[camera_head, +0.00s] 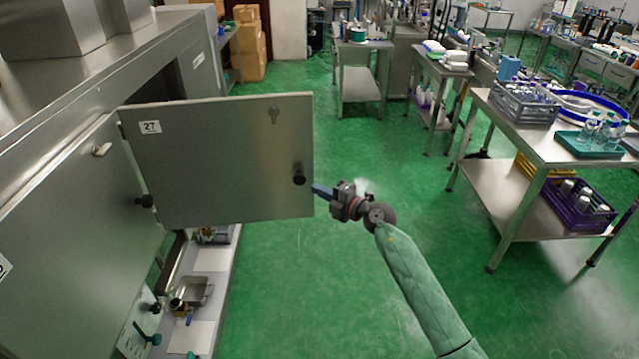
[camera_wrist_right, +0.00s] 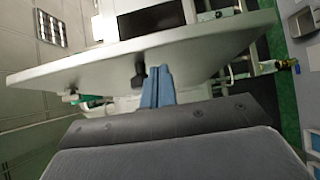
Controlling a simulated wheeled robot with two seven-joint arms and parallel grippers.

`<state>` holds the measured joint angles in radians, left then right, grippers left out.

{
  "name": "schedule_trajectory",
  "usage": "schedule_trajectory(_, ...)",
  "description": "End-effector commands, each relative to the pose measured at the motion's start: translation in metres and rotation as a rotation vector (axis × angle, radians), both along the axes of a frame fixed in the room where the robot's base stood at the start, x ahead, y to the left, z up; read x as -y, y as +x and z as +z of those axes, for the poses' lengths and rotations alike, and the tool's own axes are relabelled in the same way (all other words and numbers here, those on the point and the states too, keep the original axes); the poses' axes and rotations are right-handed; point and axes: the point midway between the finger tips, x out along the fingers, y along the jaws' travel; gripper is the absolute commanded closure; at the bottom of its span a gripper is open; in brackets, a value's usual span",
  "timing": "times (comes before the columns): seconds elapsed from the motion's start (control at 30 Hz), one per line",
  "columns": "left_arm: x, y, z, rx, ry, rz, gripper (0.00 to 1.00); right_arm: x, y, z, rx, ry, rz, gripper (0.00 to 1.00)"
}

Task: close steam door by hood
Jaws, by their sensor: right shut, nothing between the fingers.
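The steam door (camera_head: 225,160) is a grey metal panel marked 27, hinged at its left edge on the steel hood. It stands swung wide open, its face toward me, with a black knob (camera_head: 299,178) near its right edge. My right gripper (camera_head: 318,190) is shut and empty, its blue fingertips at the door's right edge, just right of the knob. In the right wrist view the door (camera_wrist_right: 200,50) spans the top, and the blue fingers (camera_wrist_right: 158,88) are together beside the dark knob (camera_wrist_right: 139,76). I cannot tell whether they touch the door. My left gripper is not in view.
The hood (camera_head: 60,200) fills the left, with a dark opening (camera_head: 160,85) behind the door. Below is a ledge with a metal tray (camera_head: 193,291) and valves. A steel table (camera_head: 545,140) with crates and bottles stands at right. The green floor (camera_head: 300,290) between is clear.

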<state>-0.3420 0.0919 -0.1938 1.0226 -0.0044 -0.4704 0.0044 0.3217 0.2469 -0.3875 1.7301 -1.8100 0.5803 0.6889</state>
Motion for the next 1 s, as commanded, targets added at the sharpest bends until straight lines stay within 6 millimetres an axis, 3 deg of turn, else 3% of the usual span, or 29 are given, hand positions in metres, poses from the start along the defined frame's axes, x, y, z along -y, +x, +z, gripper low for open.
schedule_trajectory(0.2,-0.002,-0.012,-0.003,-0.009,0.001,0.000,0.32,-0.003,0.017,0.000,0.000,0.001,0.000,1.00)
schedule_trajectory(0.73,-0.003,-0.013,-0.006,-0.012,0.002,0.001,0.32,-0.002,0.020,-0.001,0.001,0.001,0.003,1.00)
schedule_trajectory(0.87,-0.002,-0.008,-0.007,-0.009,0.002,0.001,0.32,0.000,0.024,-0.003,0.001,-0.001,0.010,1.00)
schedule_trajectory(1.0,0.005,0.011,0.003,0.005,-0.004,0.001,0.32,0.005,0.033,-0.003,0.002,-0.002,0.027,1.00)
